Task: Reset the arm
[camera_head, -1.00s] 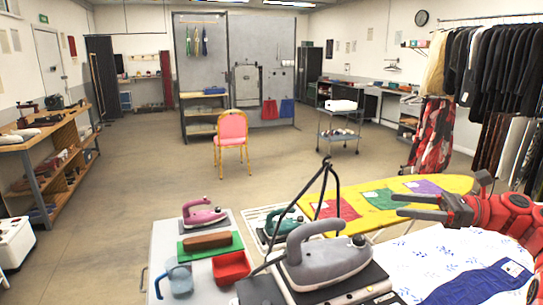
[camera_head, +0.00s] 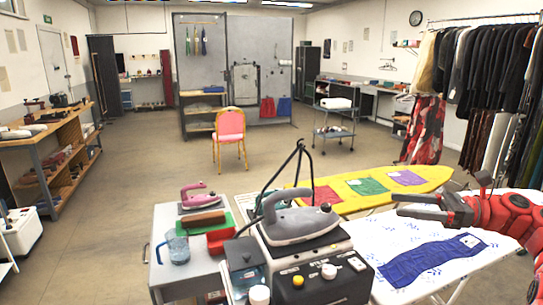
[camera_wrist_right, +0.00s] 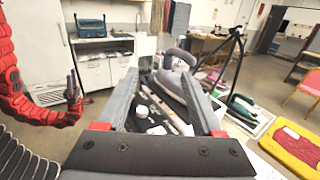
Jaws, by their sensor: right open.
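My right gripper (camera_head: 398,205) is open and empty, held over the white patterned ironing board (camera_head: 490,258) at the right of the head view. Its two fingers (camera_wrist_right: 160,84) spread apart in the right wrist view, with the grey iron (camera_wrist_right: 176,72) seen beyond them. My left arm (camera_wrist_right: 30,105) shows at the left of the right wrist view. Its gripper (camera_wrist_right: 74,86) is small there, and its opening is unclear. My left gripper does not show in the head view.
The grey iron (camera_head: 297,222) sits on a steam station (camera_head: 318,282) front centre. A side table holds a pink iron (camera_head: 199,197), blue jug (camera_head: 176,247) and red tray (camera_head: 221,241). A yellow board (camera_head: 420,183) lies behind my right gripper. Floor on the left is open.

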